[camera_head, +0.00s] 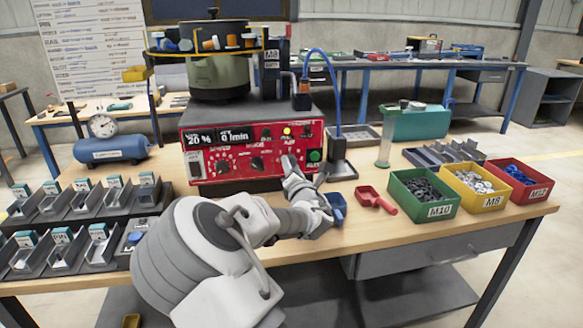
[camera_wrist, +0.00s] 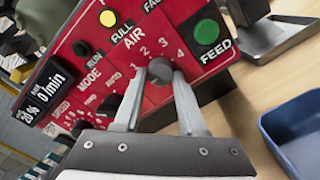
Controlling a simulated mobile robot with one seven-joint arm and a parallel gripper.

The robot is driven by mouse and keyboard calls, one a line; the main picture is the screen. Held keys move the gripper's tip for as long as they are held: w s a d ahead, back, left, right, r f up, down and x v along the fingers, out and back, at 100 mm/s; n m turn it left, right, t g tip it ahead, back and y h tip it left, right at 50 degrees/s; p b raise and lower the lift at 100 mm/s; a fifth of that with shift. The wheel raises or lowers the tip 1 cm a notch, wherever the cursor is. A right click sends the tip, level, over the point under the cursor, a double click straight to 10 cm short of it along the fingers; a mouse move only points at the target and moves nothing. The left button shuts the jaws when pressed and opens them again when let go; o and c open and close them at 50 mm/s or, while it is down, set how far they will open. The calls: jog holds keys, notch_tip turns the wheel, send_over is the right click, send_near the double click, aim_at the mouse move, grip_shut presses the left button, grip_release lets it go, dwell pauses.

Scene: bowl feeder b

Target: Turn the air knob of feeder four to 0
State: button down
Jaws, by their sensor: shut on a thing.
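The feeder has a red control panel (camera_head: 248,150) with a display reading 20 % and 0 /min, seen at the middle of the head view. The wrist view shows the panel (camera_wrist: 75,85) close up and tilted. The grey air knob (camera_wrist: 160,70) sits below the word AIR, amid the marks 1 to 4. My gripper (camera_wrist: 160,84) is shut on it, one finger on each side. In the head view my gripper (camera_head: 289,163) is at the panel's right part and covers the knob. The knob's pointer and the 0 mark cannot be made out.
A green FEED button (camera_wrist: 207,31) is close right of the knob. A blue scoop (camera_head: 337,205) and a red scoop (camera_head: 376,199) lie on the bench near my wrist. Bins of parts, such as the green M10 bin (camera_head: 424,194), stand at the right.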

jog(key=shift+c, duration=2.4)
grip_release()
jog(key=shift+s, duration=0.1)
jog(key=p+v, duration=0.3)
jog(key=v, duration=1.4)
jog(key=shift+p, duration=0.3)
jog(key=shift+s+r, duration=0.1)
